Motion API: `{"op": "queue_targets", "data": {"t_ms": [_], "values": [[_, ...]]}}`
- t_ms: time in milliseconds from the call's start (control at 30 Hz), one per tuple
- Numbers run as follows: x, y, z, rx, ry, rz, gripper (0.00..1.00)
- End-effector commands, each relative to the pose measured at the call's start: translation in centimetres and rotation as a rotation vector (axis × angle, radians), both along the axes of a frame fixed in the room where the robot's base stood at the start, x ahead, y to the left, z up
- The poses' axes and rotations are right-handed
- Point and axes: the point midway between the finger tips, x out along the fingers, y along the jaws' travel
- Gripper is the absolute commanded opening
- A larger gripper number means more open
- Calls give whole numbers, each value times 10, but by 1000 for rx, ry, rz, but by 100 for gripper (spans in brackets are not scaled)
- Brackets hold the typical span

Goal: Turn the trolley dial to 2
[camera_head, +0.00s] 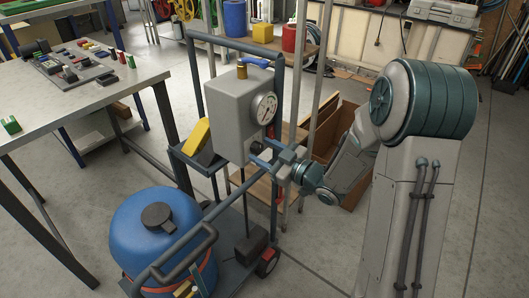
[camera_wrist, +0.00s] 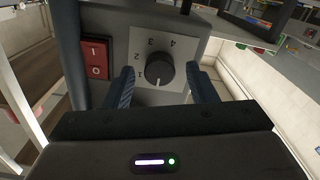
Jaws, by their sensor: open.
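The trolley's grey box (camera_head: 228,112) stands upright on the blue trolley frame (camera_head: 194,75). In the wrist view the black round dial (camera_wrist: 159,69) sits on a pale plate (camera_wrist: 178,92) marked 1, 2, 3 and 4. A small pale mark shows at the dial's lower edge, away from the numbers. My gripper (camera_wrist: 160,72) is open, with one finger on each side of the dial and a gap visible on both sides. In the head view my gripper (camera_head: 262,153) is at the box's right face, below the gauge; the dial is not clear there.
A red rocker switch (camera_wrist: 96,59) is left of the dial. A round gauge (camera_head: 264,108) is above my gripper. A blue tank (camera_head: 155,235) stands on the trolley base.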

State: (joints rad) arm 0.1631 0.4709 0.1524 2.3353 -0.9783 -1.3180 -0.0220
Motion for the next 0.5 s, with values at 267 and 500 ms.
{"op": "queue_targets", "data": {"t_ms": [267, 500], "values": [[3, 3, 0, -1, 1, 0, 52], [3, 3, 0, 0, 0, 0, 7]]}}
